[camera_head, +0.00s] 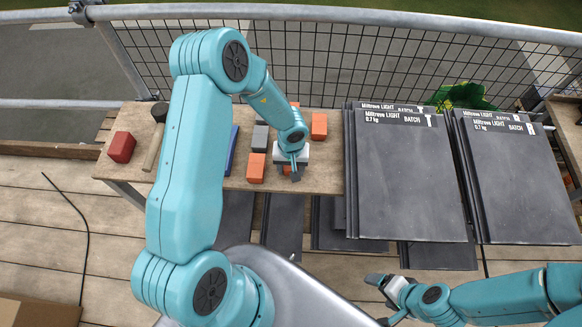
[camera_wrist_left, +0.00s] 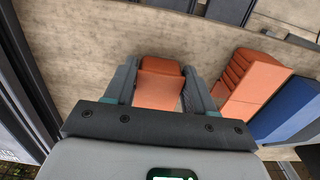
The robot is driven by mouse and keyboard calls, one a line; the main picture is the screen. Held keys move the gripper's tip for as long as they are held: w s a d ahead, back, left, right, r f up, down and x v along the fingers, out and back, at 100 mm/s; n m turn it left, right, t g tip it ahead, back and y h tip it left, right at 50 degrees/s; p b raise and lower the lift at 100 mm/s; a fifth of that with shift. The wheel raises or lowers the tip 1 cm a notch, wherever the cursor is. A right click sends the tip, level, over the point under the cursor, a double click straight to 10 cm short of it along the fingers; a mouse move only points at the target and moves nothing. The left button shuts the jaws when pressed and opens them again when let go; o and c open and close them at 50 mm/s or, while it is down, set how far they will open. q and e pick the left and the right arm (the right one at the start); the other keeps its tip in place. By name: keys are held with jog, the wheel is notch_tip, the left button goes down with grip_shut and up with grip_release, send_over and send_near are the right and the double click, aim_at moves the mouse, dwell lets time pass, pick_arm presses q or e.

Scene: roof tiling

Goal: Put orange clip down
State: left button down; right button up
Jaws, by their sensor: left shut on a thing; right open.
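My left gripper (camera_head: 288,172) is shut on an orange clip (camera_wrist_left: 158,82), which sits between its two fingers in the left wrist view. In the head view the gripper is low over the front right part of the wooden bench (camera_head: 328,178) and mostly covers the clip. I cannot tell whether the clip touches the bench top. Another orange clip (camera_head: 256,167) lies just left of the gripper; it also shows in the left wrist view (camera_wrist_left: 248,85). My right gripper (camera_head: 384,296) is open and empty at the lower right, away from the bench.
On the bench are more orange clips (camera_head: 319,125), a grey block (camera_head: 260,138), a blue piece (camera_head: 231,150), a hammer (camera_head: 155,138) and a red block (camera_head: 121,147). Dark tile stacks (camera_head: 410,185) stand to the right. A mesh railing (camera_head: 340,60) runs behind. The bench's right front corner is bare.

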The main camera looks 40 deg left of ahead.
pick_arm(q)
jog(key=shift+s+r, duration=0.1)
jog(key=shift+c, duration=1.9)
grip_release()
jog(key=shift+f, duration=0.2)
jog(key=shift+r, duration=0.1)
